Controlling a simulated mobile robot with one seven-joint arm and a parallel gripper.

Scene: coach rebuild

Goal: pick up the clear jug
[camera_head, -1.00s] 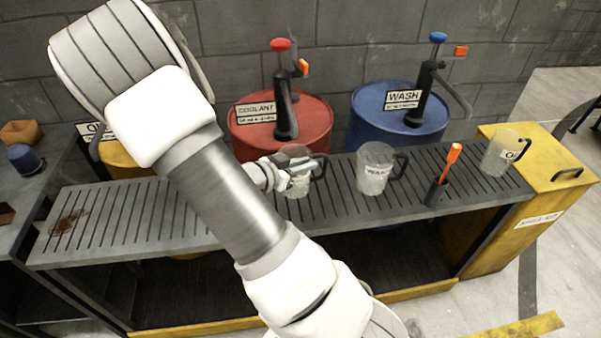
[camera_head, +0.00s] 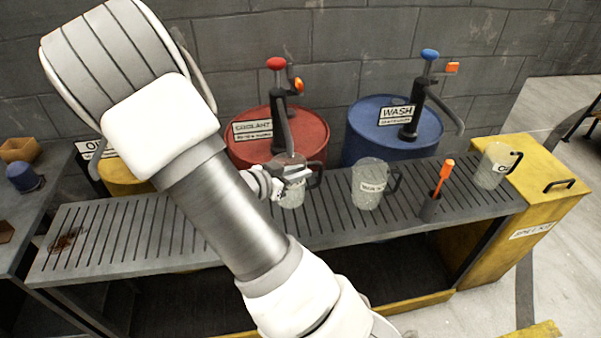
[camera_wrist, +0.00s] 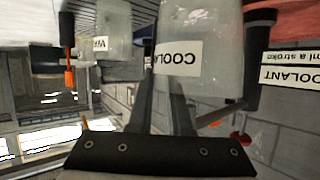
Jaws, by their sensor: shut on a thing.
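A clear jug (camera_head: 291,197) with a dark handle is at the middle of the slatted grey bench (camera_head: 215,235), in front of the red drum. My gripper (camera_head: 292,174) is shut on its upper part, coming from the left. In the wrist view the fingers (camera_wrist: 162,108) lie against the jug (camera_wrist: 205,78), which shows upside down with a "COOLANT" label. The fingers partly cover the jug in the head view. I cannot tell whether its base touches the slats.
A second clear jug (camera_head: 367,195) with a wash label stands to the right. Beyond it are an orange-handled tool in a dark holder (camera_head: 430,208) and a third jug (camera_head: 490,166). The red drum (camera_head: 300,130) and blue drum (camera_head: 375,140), with pumps, stand behind.

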